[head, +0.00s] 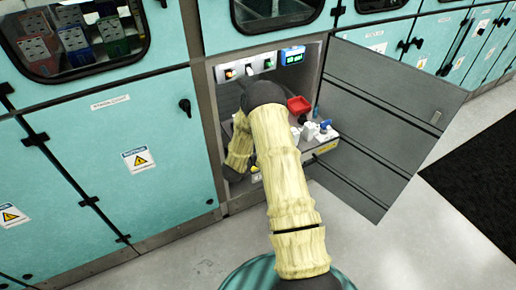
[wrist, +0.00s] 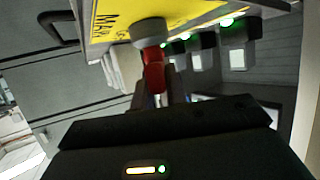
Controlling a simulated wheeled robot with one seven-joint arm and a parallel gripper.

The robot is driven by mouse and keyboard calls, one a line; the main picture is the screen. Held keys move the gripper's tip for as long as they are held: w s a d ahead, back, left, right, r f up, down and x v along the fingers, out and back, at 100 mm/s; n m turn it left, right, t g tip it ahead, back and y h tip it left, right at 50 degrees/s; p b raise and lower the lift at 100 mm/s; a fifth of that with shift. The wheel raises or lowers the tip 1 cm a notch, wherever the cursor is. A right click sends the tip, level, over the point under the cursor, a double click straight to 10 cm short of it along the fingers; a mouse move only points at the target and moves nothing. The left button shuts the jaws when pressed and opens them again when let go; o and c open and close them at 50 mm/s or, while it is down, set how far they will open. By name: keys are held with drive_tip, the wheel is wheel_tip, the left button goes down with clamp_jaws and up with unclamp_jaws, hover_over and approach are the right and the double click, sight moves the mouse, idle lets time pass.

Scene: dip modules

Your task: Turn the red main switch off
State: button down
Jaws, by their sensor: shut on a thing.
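The red main switch (wrist: 153,75) shows in the wrist view as a red handle on a round grey base. It is mounted on a yellow plate (wrist: 104,22) with partly cut-off black lettering. My gripper (wrist: 157,91) is shut on the red handle, with a finger on either side of it. The exact angle of the handle is hard to read because the fingers partly cover it.
Green-lit parts (wrist: 226,22) sit beside the switch. In the head view an open grey door (head: 385,115) stands right of the compartment.

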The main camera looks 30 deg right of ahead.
drive_tip(key=m+g+h, duration=0.1)
drive_tip(key=m+g, duration=0.1)
drive_tip(key=m+g+h, duration=0.1)
drive_tip(key=m+g, duration=0.1)
drive_tip(key=shift+w+a+h, duration=0.1)
drive_tip(key=shift+w+h, duration=0.05)
drive_tip(key=shift+h, duration=0.25)
drive_tip(key=shift+m+g, duration=1.8)
drive_tip(key=shift+g, duration=0.3)
drive_tip(key=c, duration=1.4)
unclamp_jaws()
drive_tip(key=b+v, duration=0.1)
drive_tip(key=v, duration=1.6)
drive_tip(key=shift+a+f+h, duration=0.25)
drive_tip(key=shift+h, duration=0.05)
